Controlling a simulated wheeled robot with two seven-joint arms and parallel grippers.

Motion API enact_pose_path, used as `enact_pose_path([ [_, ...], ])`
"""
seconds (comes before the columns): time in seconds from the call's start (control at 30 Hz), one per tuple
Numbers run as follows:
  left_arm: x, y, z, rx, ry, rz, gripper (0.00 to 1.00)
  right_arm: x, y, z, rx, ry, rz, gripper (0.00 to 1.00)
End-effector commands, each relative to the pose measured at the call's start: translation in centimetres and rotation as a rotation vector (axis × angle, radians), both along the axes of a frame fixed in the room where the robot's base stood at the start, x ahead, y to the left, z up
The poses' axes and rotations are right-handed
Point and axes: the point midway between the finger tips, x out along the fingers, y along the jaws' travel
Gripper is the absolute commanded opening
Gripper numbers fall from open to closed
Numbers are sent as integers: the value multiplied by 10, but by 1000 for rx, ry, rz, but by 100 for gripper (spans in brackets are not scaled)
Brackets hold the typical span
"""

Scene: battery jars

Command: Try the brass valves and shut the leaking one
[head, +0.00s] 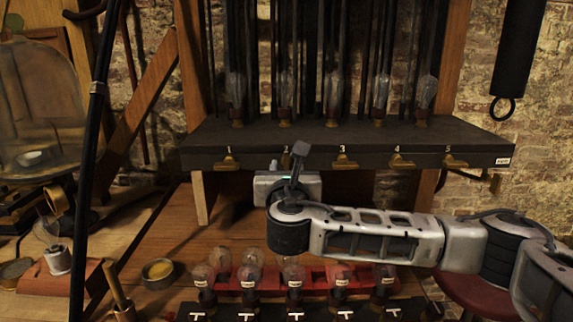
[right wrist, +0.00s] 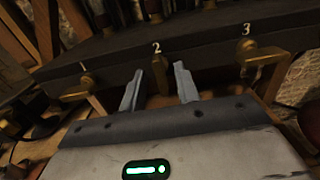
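A dark shelf (head: 330,140) carries a row of brass valves on its front edge, numbered 1 to 5. Valve 1 (head: 228,162), valve 3 (head: 346,162), valve 4 (head: 402,160) and valve 5 (head: 455,160) show clearly. Valve 2 is mostly hidden behind my right gripper (head: 286,172) in the head view. In the right wrist view, the fingers of my right gripper (right wrist: 159,72) are apart, with valve 2 (right wrist: 159,62) just beyond and between them; contact cannot be told. Valve 1 (right wrist: 87,82) and valve 3 (right wrist: 248,50) lie to either side. No leak is discernible. My left gripper is out of view.
Below, a red rack (head: 325,270) with several labelled bulbs sits on the wooden bench, near a small round tin (head: 159,272). A dark cylinder with a ring (head: 503,105) hangs at right.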

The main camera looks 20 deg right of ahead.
Motion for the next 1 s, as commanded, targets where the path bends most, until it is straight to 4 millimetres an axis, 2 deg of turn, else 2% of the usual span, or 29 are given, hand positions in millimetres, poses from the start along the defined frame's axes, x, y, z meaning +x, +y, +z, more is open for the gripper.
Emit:
enact_pose_path([
  [0.13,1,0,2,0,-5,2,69,8,-2,0,1,0,0,32],
  [0.4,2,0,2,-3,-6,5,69,8,-2,0,1,0,1,32],
  [0.5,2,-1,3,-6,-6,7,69,8,-2,0,1,0,0,4],
  [0.53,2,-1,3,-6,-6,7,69,8,-2,0,1,0,0,0],
  [1.0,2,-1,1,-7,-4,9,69,8,-3,-1,69,-18,-1,0],
])
